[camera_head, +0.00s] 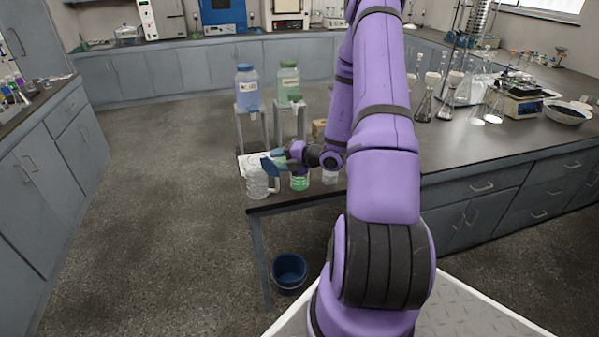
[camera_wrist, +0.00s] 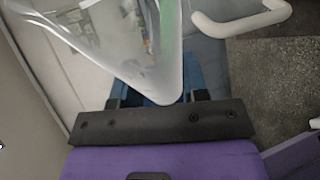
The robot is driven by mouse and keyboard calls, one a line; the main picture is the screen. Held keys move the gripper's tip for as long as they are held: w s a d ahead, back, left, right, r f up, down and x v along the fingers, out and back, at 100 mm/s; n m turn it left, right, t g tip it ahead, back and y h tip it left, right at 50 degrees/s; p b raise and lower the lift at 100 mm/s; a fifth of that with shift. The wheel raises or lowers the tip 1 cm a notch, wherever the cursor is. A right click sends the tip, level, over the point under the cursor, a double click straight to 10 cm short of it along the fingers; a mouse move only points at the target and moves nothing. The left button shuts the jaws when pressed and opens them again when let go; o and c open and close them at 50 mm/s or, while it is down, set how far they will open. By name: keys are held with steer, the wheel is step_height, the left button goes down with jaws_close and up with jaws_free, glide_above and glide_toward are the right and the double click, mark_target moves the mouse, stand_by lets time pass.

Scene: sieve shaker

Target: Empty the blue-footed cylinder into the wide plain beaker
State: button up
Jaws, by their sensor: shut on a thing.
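My gripper (camera_head: 272,165) is over the left end of the near bench, its blue fingers pointing left. In the wrist view my gripper (camera_wrist: 160,92) has its blue fingers either side of a clear, pointed vessel part (camera_wrist: 155,65). It is shut on this clear vessel; I cannot tell from its outline whether it is the blue-footed cylinder. A clear jug (camera_head: 257,184) with a handle stands just below the gripper. A beaker with green liquid (camera_head: 300,183) stands to its right, and a small clear vessel (camera_head: 330,177) further right. I cannot tell which is the wide plain beaker.
Blue-tinted (camera_head: 247,92) and green (camera_head: 289,84) carboys stand on raised stands behind. A blue bucket (camera_head: 289,271) is on the floor below the bench edge. Flasks (camera_head: 424,106) and a balance (camera_head: 522,104) crowd the right bench. A white handle (camera_wrist: 245,20) shows in the wrist view.

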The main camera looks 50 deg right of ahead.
steer(key=shift+d+m+y+p, duration=0.1)
steer(key=shift+m+y+p, duration=0.3)
steer(key=shift+m, duration=0.2)
stand_by(1.3)
steer(key=a+n+h, duration=0.1)
steer(key=n, duration=0.1)
steer(key=shift+a+n+h, duration=0.1)
steer(key=shift+n+h, duration=0.2)
steer(key=shift+h, duration=0.1)
